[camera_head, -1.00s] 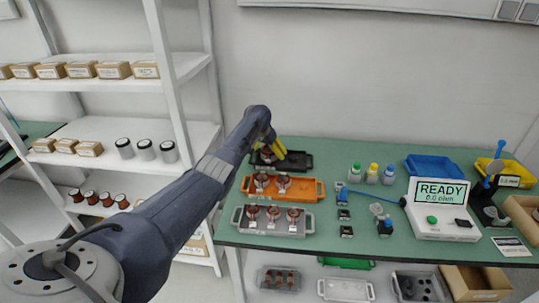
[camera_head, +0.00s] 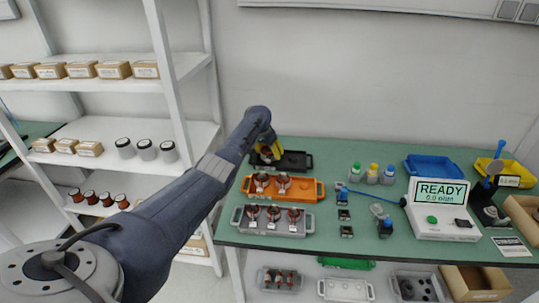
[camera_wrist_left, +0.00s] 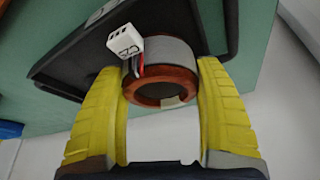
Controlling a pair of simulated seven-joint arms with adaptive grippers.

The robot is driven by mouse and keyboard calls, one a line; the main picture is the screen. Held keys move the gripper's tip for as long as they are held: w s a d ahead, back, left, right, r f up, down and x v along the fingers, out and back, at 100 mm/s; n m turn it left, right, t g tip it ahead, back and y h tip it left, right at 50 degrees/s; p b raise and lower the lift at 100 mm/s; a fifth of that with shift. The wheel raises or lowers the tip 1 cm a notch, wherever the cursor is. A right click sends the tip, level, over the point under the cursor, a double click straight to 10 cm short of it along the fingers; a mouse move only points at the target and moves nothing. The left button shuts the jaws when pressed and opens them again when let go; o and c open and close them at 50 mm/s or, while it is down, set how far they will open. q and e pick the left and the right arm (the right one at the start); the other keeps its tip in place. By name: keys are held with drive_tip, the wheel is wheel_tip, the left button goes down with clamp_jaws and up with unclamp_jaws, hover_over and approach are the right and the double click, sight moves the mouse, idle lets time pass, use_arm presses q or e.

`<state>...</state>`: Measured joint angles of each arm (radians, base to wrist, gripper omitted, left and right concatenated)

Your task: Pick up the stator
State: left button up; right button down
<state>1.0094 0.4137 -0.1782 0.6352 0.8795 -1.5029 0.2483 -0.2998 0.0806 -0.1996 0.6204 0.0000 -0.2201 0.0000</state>
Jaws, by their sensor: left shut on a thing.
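A stator (camera_wrist_left: 165,72), a grey ring with copper-brown winding, shows in the left wrist view between the two yellow fingers. A white connector (camera_wrist_left: 125,40) with short coloured wires sits at its side. My left gripper (camera_head: 267,153) is shut on this stator at the black tray (camera_head: 297,161); it also shows in the left wrist view (camera_wrist_left: 164,95). I cannot tell whether the stator still touches the tray. Other stators stand in the orange tray (camera_head: 305,188) and the grey tray (camera_head: 281,231). My right gripper is not in view.
The green table (camera_head: 340,262) also bears a tester (camera_head: 437,225) reading READY, several small bottles (camera_head: 372,173), a blue bin (camera_head: 432,168) and a yellow bin (camera_head: 510,176). A white shelf (camera_head: 120,75) stands at the left.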

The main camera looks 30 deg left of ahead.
use_arm(q)
drive_tip(key=shift+w+r, duration=0.1)
drive_tip(key=shift+c, duration=0.9)
